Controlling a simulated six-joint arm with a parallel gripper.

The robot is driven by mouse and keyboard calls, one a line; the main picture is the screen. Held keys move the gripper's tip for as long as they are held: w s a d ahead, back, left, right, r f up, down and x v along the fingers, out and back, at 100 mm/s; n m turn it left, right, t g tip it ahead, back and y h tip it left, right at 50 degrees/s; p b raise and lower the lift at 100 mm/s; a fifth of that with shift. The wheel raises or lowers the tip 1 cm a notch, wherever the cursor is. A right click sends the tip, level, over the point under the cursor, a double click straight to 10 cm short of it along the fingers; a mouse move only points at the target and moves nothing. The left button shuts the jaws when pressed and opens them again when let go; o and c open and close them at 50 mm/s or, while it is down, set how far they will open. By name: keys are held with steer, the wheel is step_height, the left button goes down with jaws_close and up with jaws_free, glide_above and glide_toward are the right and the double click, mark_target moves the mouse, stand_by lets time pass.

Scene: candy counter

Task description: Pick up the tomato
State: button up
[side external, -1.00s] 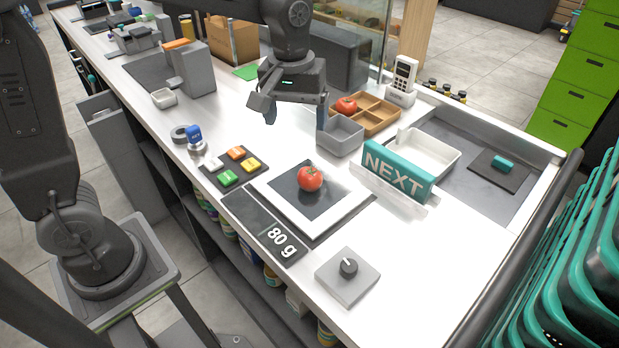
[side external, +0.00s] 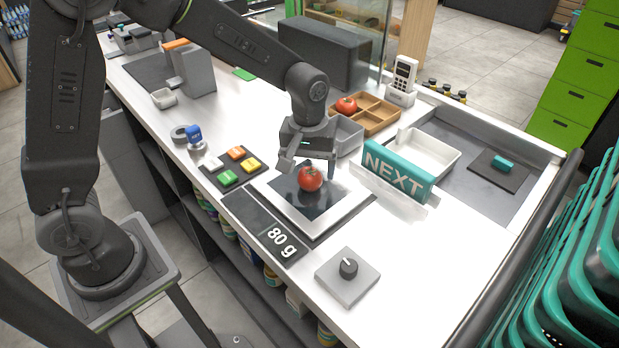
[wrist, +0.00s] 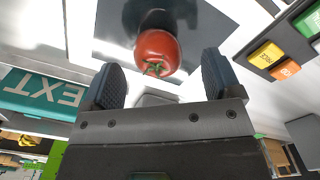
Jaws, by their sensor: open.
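A red tomato (side external: 310,178) sits on the dark plate of a scale (side external: 290,207) whose display reads 80 g. In the wrist view the tomato (wrist: 157,52) lies ahead of the gap between my fingertips, its green stem facing me. My gripper (side external: 309,168) is open and empty, just behind and above the tomato in the side view. In the wrist view its two dark finger pads (wrist: 160,78) stand wide apart and do not touch the tomato. A second tomato (side external: 346,105) lies in a wooden divided tray (side external: 378,121) farther back.
A teal NEXT sign (side external: 397,172) stands right of the scale. A grey bin (side external: 348,133) is behind my gripper. A pad with coloured buttons (side external: 231,167) lies left, and a knob box (side external: 347,275) in front. The counter's front right is clear.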

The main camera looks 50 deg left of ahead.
mark_target(310, 172)
step_height(310, 172, down, 3)
steer(key=shift+d+f, duration=0.15)
